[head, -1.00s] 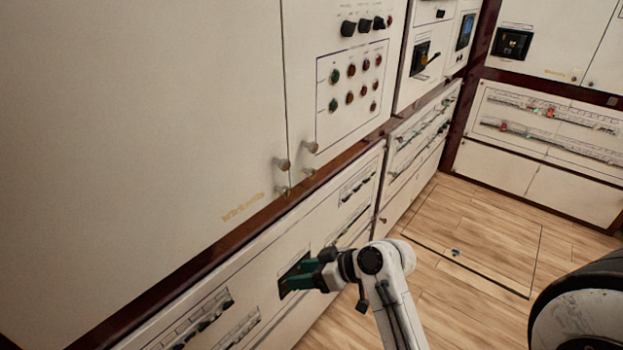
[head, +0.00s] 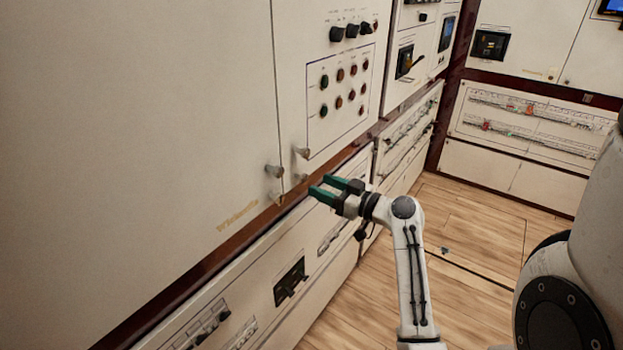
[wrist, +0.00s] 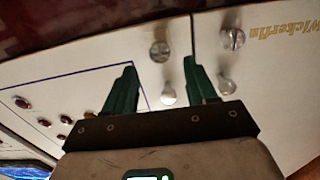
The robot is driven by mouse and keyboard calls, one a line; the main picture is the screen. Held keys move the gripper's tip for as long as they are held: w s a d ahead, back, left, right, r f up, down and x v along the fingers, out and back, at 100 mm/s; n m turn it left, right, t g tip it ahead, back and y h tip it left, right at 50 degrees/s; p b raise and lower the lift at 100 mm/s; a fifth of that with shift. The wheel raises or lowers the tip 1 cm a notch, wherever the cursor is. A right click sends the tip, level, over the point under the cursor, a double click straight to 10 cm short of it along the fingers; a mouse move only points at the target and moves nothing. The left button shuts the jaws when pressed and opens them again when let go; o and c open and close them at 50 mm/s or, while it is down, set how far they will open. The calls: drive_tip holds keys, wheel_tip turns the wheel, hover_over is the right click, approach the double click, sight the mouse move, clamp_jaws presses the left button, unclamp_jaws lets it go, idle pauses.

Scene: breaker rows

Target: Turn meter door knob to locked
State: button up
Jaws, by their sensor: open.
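Small metal knobs sit by the seam between two cabinet doors. On the large plain door are an upper knob (head: 274,171) and a lower knob (head: 280,198); on the narrower door are another upper knob (head: 302,153) and lower knob (head: 302,178). I cannot tell which is the meter door knob. My gripper (head: 322,186) is open and empty, green fingers pointing at the doors, right of the knobs. Its contact is not visible.
A panel of coloured buttons (head: 341,85) and black rotary knobs (head: 352,31) are above the gripper. A black breaker (head: 290,281) is in the lower cabinet row. Wooden floor (head: 480,250) is open to the right; another cabinet (head: 530,120) stands behind it.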

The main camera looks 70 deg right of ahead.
sight(306, 179)
drive_tip(key=shift+p+x, duration=0.35)
drive_tip(key=shift+x, duration=1.85)
drive_tip(key=c, duration=1.1)
